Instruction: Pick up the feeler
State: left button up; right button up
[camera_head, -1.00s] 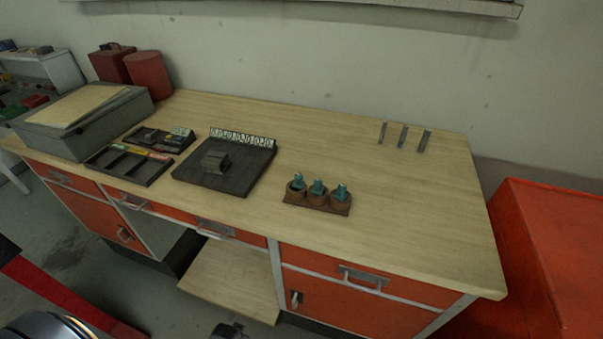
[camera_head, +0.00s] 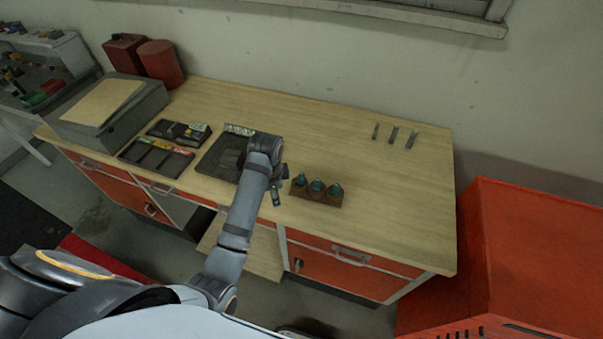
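No thing is plainly recognisable as the feeler at this size. Three thin grey strips (camera_head: 393,135) stand apart in a row at the back right of the bench; I cannot tell whether one is the feeler. My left arm reaches in from the lower left over the bench front. Its gripper (camera_head: 276,190) is small and partly hidden by the wrist, between the dark plate (camera_head: 213,160) and the brown holder (camera_head: 312,197). I cannot tell whether its fingers are open. The holder carries three teal-topped pieces. My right gripper is out of view.
The wooden bench top (camera_head: 390,190) is clear at the right. A dark compartment tray (camera_head: 155,160) and a grey box (camera_head: 110,108) lie at the left. A red canister (camera_head: 160,64) stands behind. A red cabinet (camera_head: 530,240) stands right of the bench.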

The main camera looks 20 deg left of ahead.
aim_at(302, 174)
pick_arm(q)
jog(key=w+d+r+m, duration=0.1)
jog(key=w+r+m, duration=0.1)
jog(key=w, duration=0.1)
jog(key=w+d+r+m+g, duration=0.1)
jog(key=w+d+r+m, duration=0.1)
jog(key=w+r+m, duration=0.1)
jog(key=w+d+r+m, duration=0.1)
jog(key=w+r+m, duration=0.2)
jog(key=shift+w+d, duration=0.15)
jog(key=shift+d, duration=0.2)
jog(key=shift+d+r+m, duration=0.1)
jog(key=shift+r+m, duration=0.15)
jog(key=shift+m, duration=0.05)
notch_tip(302, 174, down, 5)
jog(key=shift+r+b, duration=0.1)
jog(key=shift+b, duration=0.3)
jog(key=shift+w+f, duration=0.1)
jog(key=shift+f, duration=0.1)
jog(key=f, duration=0.1)
jog(key=f+p, duration=0.1)
jog(key=f, duration=0.1)
jog(key=f+p, duration=0.1)
jog(key=shift+w+d+f, duration=0.2)
jog(key=shift+w+f, duration=0.05)
jog(key=shift+f, duration=0.4)
grip_shut()
